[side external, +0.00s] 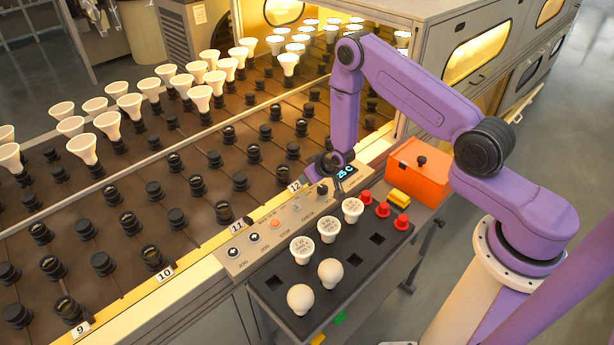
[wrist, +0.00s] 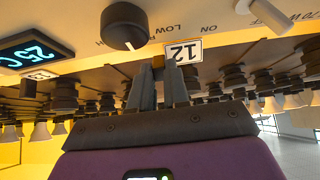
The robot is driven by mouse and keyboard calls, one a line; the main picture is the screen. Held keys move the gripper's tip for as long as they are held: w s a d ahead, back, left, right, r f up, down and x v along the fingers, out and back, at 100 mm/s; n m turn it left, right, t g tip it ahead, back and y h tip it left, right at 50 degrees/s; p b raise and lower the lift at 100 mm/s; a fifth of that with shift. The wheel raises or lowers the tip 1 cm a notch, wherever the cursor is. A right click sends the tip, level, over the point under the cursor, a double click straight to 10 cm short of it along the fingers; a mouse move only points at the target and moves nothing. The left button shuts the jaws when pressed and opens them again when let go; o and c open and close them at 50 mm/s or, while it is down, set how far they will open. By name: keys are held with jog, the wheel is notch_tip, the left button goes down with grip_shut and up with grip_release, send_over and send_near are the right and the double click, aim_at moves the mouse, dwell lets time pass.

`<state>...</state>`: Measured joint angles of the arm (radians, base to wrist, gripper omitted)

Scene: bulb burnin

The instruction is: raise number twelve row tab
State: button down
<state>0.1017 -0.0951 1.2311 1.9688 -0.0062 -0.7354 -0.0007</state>
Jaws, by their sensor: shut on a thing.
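The white number 12 plate (side external: 295,186) is on the yellow rail at the edge of the dark socket bed. In the wrist view the plate (wrist: 183,52) appears upside down, right beside my fingertips. My gripper (wrist: 158,75) points at the rail with its two grey fingers close together. A small brownish piece, seemingly the row tab (wrist: 158,62), shows between the fingertips, and the fingers are shut on it. Most of it is hidden by the fingers. In the side view my gripper (side external: 322,172) is low over the rail by the plate, and the tab cannot be made out there.
A control panel with a black knob (wrist: 124,24) and a blue 25 C display (wrist: 30,53) adjoins the rail. A black tray (side external: 322,275) of bulbs and red caps, and an orange box (side external: 418,171), stand in front. Sockets with several white bulbs fill the bed behind.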

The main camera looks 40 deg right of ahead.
jog(key=shift+s, duration=0.1)
dwell(0.3)
jog(key=c, duration=1.1)
grip_release()
jog(key=v, duration=1.2)
